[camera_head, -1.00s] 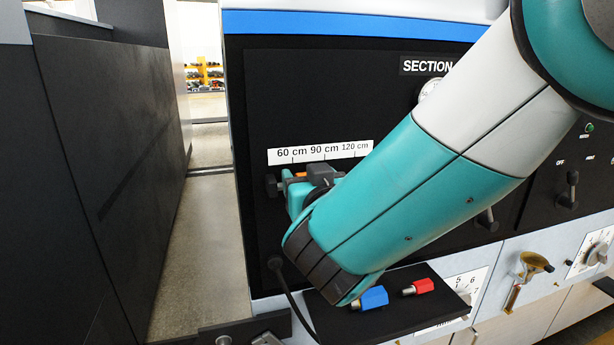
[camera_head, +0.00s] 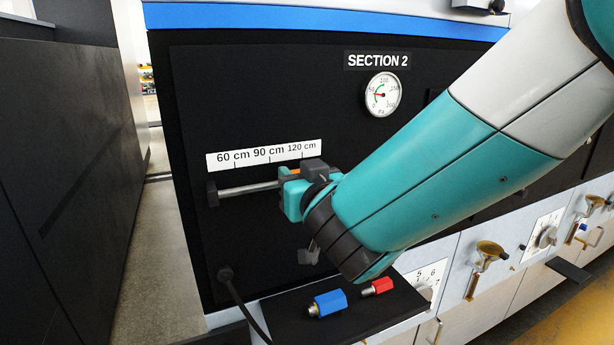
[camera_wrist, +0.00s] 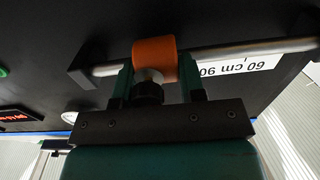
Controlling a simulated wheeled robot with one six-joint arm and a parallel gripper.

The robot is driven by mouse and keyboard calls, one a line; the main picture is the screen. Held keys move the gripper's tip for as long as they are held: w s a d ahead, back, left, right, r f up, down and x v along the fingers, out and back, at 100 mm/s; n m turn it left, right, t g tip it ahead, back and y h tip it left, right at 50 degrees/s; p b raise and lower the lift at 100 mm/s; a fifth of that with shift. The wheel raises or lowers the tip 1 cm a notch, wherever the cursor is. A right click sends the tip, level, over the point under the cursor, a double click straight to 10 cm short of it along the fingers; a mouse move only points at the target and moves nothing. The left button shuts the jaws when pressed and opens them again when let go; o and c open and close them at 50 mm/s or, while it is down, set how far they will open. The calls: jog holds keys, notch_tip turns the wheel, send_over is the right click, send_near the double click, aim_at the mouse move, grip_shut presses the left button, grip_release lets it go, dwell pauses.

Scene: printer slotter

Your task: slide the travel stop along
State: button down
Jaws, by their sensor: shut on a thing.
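The travel stop is an orange collar (camera_wrist: 155,60) with a dark knob (camera_wrist: 148,92), around a metal rod (camera_wrist: 240,51) in the wrist view. My gripper (camera_wrist: 160,85) is shut on the stop, one finger on each side. In the head view my gripper (camera_head: 298,190) is at the right part of the rod (camera_head: 245,189), just under the 120 cm mark of the white scale (camera_head: 263,154). Only a sliver of the orange stop (camera_head: 294,171) shows there. My arm hides the rod's right end; the wrist view shows that end in a dark bracket (camera_wrist: 88,72).
A dark shelf (camera_head: 395,310) below holds a blue fitting (camera_head: 327,303) and a red fitting (camera_head: 377,286). A cable (camera_head: 238,300) hangs from the panel. A pressure gauge (camera_head: 382,94) sits above under the SECTION 2 label. A dark wall (camera_head: 70,150) stands at the left.

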jog(key=c, duration=0.7)
grip_release()
jog(key=shift+s+d+f+b, duration=0.1)
jog(key=shift+s+b, duration=0.2)
jog(key=shift+b, duration=0.05)
jog(key=b+v, duration=0.9)
jog(key=v, duration=0.8)
jog(key=shift+w+d+b, duration=0.1)
jog(key=shift+b, duration=0.2)
jog(key=shift+c, duration=0.5)
